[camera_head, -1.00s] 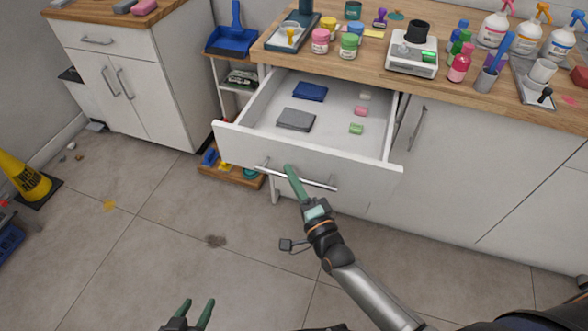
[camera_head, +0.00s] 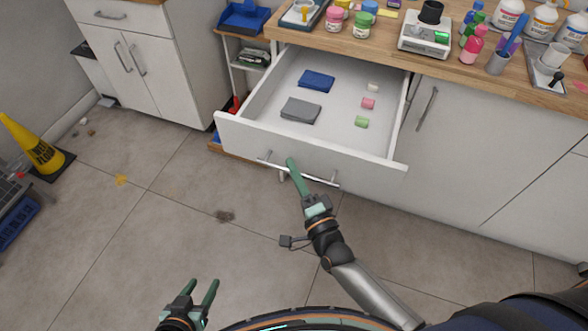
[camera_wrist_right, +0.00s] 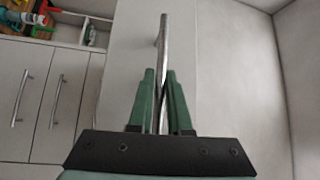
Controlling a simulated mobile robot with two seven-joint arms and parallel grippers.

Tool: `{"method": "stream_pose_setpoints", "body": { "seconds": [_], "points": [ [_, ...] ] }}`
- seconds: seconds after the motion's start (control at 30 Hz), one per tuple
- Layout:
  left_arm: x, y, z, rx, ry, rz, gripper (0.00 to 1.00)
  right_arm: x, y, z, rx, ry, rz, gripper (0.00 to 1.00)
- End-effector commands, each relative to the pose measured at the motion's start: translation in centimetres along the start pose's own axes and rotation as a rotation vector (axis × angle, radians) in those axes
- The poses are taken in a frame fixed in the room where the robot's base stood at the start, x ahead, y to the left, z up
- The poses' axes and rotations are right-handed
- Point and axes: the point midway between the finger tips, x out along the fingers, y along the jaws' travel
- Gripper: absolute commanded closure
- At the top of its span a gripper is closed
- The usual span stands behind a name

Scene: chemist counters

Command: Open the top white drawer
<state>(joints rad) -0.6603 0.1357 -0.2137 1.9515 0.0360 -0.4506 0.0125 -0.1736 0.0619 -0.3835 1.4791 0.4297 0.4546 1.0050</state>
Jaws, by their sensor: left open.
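The white top drawer (camera_head: 228,122) is pulled well out from under the wooden counter in the head view. A metal bar handle (camera_head: 322,180) runs across its front. My right gripper (camera_head: 292,166) is at this handle. In the right wrist view its green fingers (camera_wrist_right: 160,84) are close together on either side of the handle bar (camera_wrist_right: 165,40), closed on it. My left gripper (camera_head: 203,287) is open and empty, low over the floor, well apart from the drawer.
The drawer holds blue (camera_head: 316,81) and grey (camera_head: 300,110) folded cloths and small coloured pieces. Bottles, jars and a scale (camera_head: 425,42) crowd the counter. A yellow wet-floor cone (camera_head: 28,148) stands at left. The tiled floor before the drawer is mostly clear.

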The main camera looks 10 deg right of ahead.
Motion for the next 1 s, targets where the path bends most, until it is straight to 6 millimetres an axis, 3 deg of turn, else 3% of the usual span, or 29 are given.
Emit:
{"method": "stream_pose_setpoints", "body": {
  "seconds": [0.23, 0.53, 1.0],
  "points": [
    [0.0, 0.0, 0.0, -0.001, 0.000, 0.000, 0.46, 0.0, 0.0, 0.0, 0.000, 0.000, 0.000, 0.56],
    [0.0, 0.0, -0.1, 0.000, 0.001, 0.000, 0.46, -0.4, 0.0, 0.0, 0.000, 0.000, 0.001, 0.56],
    [0.2, 0.0, -0.4, 0.001, 0.008, 0.000, 0.46, -7.1, 0.1, 0.0, 0.000, 0.000, 0.001, 0.56]
  ]
}}
